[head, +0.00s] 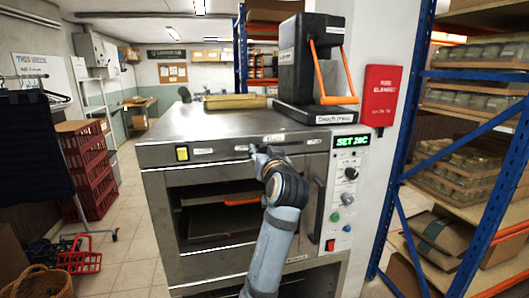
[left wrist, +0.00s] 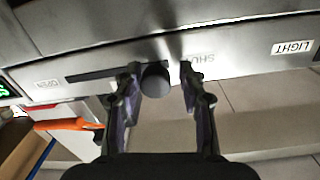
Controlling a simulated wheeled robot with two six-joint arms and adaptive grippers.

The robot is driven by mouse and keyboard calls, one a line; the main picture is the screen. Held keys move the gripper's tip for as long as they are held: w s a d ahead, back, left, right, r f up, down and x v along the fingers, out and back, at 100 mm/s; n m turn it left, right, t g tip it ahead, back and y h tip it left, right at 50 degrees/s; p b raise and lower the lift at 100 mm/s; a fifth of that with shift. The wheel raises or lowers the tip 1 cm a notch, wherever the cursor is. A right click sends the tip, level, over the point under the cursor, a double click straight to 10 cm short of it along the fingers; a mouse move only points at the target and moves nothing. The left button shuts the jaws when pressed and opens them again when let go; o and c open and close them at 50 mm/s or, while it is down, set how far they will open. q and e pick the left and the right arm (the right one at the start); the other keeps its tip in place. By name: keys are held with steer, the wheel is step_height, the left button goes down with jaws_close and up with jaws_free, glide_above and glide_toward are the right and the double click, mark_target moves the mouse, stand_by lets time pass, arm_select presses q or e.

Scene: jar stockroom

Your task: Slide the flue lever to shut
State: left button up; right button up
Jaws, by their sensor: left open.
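The flue lever is a dark round knob (left wrist: 154,82) on the steel front panel in the left wrist view. A dark slot (left wrist: 90,73) runs from it toward the OPEN label (left wrist: 46,83). The knob is at the slot's SHUT side, close to the SHUT label (left wrist: 200,57); a finger partly hides that label. My left gripper (left wrist: 158,95) is open, with one finger on each side of the knob. I cannot tell whether either finger touches it. In the head view my left gripper (head: 260,155) is at the oven's top front panel and hides the knob. My right gripper is not in view.
The oven (head: 225,125) has an open chamber with an orange-handled tray below the panel. A dough press (head: 310,70) with an orange lever stands on top. A control panel (head: 347,190) is at the right, with a blue shelf rack (head: 410,140) beyond. A LIGHT label (left wrist: 292,47) is farther along.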

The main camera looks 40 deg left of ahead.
mark_target(262, 146)
arm_select(q)
steer(key=shift+o, duration=0.4)
steer(key=shift+a, duration=0.1)
steer(key=shift+r, duration=0.1)
step_height(262, 146, up, 10)
steer(key=shift+f, duration=0.1)
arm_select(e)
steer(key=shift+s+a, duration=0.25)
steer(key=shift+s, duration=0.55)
